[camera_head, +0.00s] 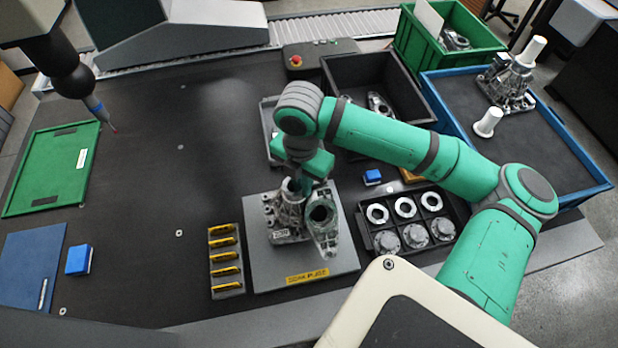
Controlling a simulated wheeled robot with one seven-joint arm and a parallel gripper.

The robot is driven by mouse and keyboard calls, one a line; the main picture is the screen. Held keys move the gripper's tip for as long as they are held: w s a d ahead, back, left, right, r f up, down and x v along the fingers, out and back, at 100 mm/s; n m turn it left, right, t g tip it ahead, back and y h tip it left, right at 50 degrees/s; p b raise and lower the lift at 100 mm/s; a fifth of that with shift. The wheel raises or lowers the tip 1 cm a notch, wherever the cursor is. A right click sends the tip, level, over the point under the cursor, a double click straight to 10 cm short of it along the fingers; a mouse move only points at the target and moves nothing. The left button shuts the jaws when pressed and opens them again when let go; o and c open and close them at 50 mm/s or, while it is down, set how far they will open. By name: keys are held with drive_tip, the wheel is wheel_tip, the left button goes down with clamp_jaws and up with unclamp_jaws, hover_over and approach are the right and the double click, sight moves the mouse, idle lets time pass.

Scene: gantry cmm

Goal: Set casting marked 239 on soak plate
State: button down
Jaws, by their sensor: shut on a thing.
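A grey metal casting (286,216) with a small marked tag is at the soak plate, upright over its left part. The tag's number is too small to read surely. The soak plate (340,262) is a grey slab with a yellow label at its front edge. A second grey metal piece (322,228) with a large round hole stands close against the casting's right side. My gripper (297,184) points down at the casting's top and is shut on it. The fingertips are largely hidden. I cannot tell whether the casting's underside touches the plate.
A rack of yellow-marked pieces (226,262) stands left of the plate. A black tray of round parts (408,222) is close on the right. Behind are a black bin (345,72) and a blue-rimmed tray (590,165). The table's left middle is mostly clear.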

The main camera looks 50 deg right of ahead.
drive_tip(key=shift+w+a+f, duration=0.15)
drive_tip(key=shift+a+f, duration=0.05)
drive_tip(key=shift+w+a+f, duration=0.1)
drive_tip(key=shift+a+f, duration=0.05)
drive_tip(key=shift+f, duration=1.6)
drive_tip(key=c, duration=1.8)
unclamp_jaws()
drive_tip(key=shift+f, duration=0.15)
wheel_tip(320, 180, up, 12)
drive_tip(key=shift+r, duration=0.15)
